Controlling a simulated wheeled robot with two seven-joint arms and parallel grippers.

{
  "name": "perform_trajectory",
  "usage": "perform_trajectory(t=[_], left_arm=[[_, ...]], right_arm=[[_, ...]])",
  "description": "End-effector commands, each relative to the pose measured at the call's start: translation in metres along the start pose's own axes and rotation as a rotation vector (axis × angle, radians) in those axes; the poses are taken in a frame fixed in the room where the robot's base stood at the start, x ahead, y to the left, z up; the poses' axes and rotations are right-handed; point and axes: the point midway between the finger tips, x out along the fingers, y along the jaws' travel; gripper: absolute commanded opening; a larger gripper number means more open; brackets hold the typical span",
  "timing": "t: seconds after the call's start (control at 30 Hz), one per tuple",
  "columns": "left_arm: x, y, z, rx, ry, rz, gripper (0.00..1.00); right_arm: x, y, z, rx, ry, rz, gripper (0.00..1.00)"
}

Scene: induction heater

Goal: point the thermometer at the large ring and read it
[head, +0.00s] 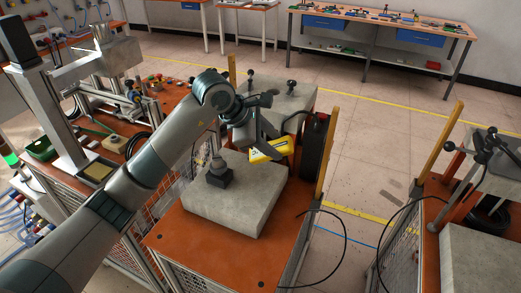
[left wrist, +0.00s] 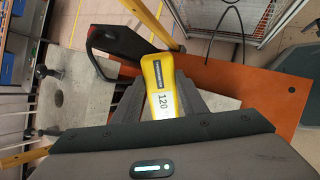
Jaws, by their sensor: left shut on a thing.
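The thermometer (head: 271,149) is yellow and is held in my left gripper (head: 256,139), above the far edge of a pale grey block. In the left wrist view my left gripper (left wrist: 157,104) is shut on the thermometer (left wrist: 159,84). Its white face there shows the number 120, and a dark label sits further along its body. I cannot make out the large ring in either view. My right gripper is not in view.
The pale grey block (head: 232,205) stands on an orange-topped bench (head: 185,240), with a dark knob-like piece (head: 219,173) on it. A black-and-red unit (head: 315,145) stands beside a yellow post (head: 328,150). A black cable (head: 345,235) loops at right. Open floor (head: 375,150) lies beyond.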

Motion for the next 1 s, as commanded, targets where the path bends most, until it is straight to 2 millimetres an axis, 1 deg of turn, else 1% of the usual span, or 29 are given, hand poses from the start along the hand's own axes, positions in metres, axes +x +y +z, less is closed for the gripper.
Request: perform_trajectory(t=[0.17,0.4,0.5,0.6,1.0], left_arm=[[-0.021,0.01,0.012,0.002,0.0,0.005,0.13],[-0.058,0.027,0.036,0.003,0.0,0.005,0.13],[-0.068,0.031,0.042,0.001,0.0,0.004,0.13],[-0.07,0.032,0.044,0.0,0.0,0.001,0.13],[-0.07,0.032,0.044,0.0,0.0,0.001,0.13]], right_arm=[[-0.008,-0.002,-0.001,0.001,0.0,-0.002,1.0],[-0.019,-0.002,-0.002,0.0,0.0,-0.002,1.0],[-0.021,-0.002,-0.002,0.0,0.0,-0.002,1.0],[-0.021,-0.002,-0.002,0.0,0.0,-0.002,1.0],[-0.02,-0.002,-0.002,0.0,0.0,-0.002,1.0]])
